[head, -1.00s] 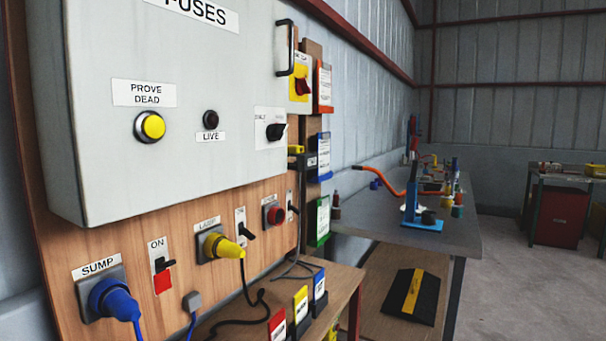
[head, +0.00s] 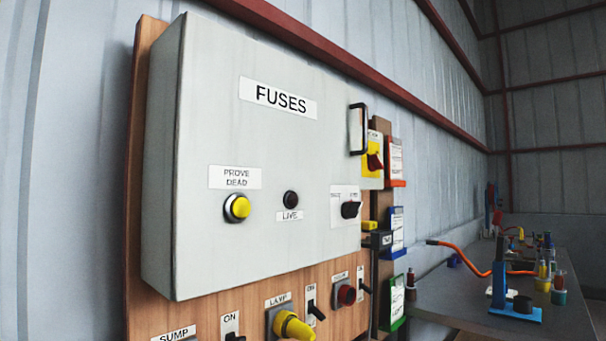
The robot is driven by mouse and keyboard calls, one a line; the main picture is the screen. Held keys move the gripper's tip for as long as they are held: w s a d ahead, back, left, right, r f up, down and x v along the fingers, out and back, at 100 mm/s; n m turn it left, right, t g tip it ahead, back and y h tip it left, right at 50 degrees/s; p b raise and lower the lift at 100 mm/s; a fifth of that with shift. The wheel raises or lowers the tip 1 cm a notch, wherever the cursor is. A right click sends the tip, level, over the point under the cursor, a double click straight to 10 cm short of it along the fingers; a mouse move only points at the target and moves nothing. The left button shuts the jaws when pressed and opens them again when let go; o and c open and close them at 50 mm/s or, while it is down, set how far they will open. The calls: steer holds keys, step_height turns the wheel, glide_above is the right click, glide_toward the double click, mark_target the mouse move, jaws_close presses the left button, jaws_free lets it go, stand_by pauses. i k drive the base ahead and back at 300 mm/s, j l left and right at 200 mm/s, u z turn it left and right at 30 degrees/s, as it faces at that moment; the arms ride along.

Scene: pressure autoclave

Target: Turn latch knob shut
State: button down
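The grey fuse box (head: 255,150) labelled FUSES hangs on a wooden board, and its door looks closed. A black knob (head: 350,209) sits on a white label plate at the door's lower right. The knob's grip points roughly sideways to the right; the small words above it are too small to read surely. A black bar handle (head: 358,128) stands at the door's right edge. My gripper is not in view, so its state and place do not show.
Below the box are a yellow LAMP plug (head: 292,326), black switches and a red button (head: 346,294). A yellow-backed red switch (head: 374,160) and document holders are to the right. A grey bench (head: 440,300) with a blue stand (head: 513,305) extends at right.

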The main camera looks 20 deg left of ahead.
mark_target(350, 210)
steer(key=i+l+u, duration=0.15)
steer(key=i, duration=0.3)
steer(key=i+u, duration=0.2)
steer(key=i, duration=0.2)
steer(key=i+l+u, duration=0.15)
steer(key=i, duration=0.3)
steer(key=i+l+u, duration=0.2)
steer(key=i+l, duration=0.15)
